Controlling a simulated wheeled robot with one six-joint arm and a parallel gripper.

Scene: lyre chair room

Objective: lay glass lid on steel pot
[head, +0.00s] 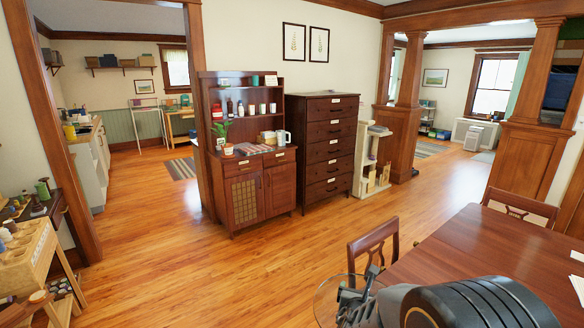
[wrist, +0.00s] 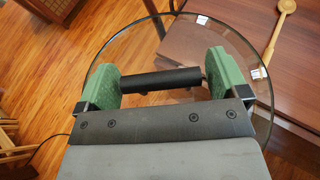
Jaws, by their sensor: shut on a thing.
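The round clear glass lid (wrist: 140,45) has a dark rim and a black bar handle (wrist: 162,80). In the wrist view the green-padded fingers of my gripper (wrist: 163,72) are at the two ends of the handle, shut on it. In the head view the lid (head: 326,298) is at the bottom, partly hidden by my arm, with my gripper (head: 358,290) over it. It is held by the near corner of the table, over the table edge and floor. I cannot make out the steel pot in either view.
A brown dining table (head: 455,250) fills the lower right, with a lyre-back chair (head: 372,245) near the lid. A wooden utensil (wrist: 278,25) shows in the wrist view. A hutch (head: 262,195) and dresser (head: 325,150) stand behind. The middle floor is clear.

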